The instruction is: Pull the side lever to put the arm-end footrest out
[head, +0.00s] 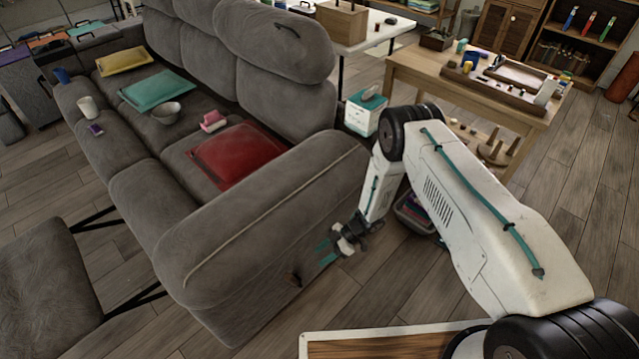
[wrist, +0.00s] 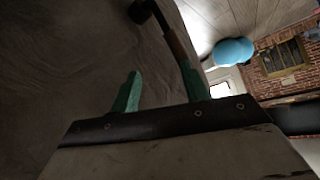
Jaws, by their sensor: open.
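The grey sofa's near arm (head: 265,215) has a small dark lever (head: 295,279) low on its outer side. In the wrist view the lever (wrist: 172,35) has a dark round knob-like end and a brownish shaft. The shaft runs down towards the right finger; whether they touch cannot be told. My gripper (head: 325,253) is open beside the arm's outer side, its teal fingers pointing towards it. In the head view the lever lies a little left of and below the fingertips. The fingers (wrist: 158,88) look empty. A grey footrest (head: 42,285) stands out from the sofa front on black struts at the arm end.
A wooden table (head: 470,95) stands behind my arm, with a tissue box (head: 366,110) near its left end. A dark bin (head: 420,212) sits on the floor behind my wrist. A wood-topped board (head: 390,345) is at the bottom.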

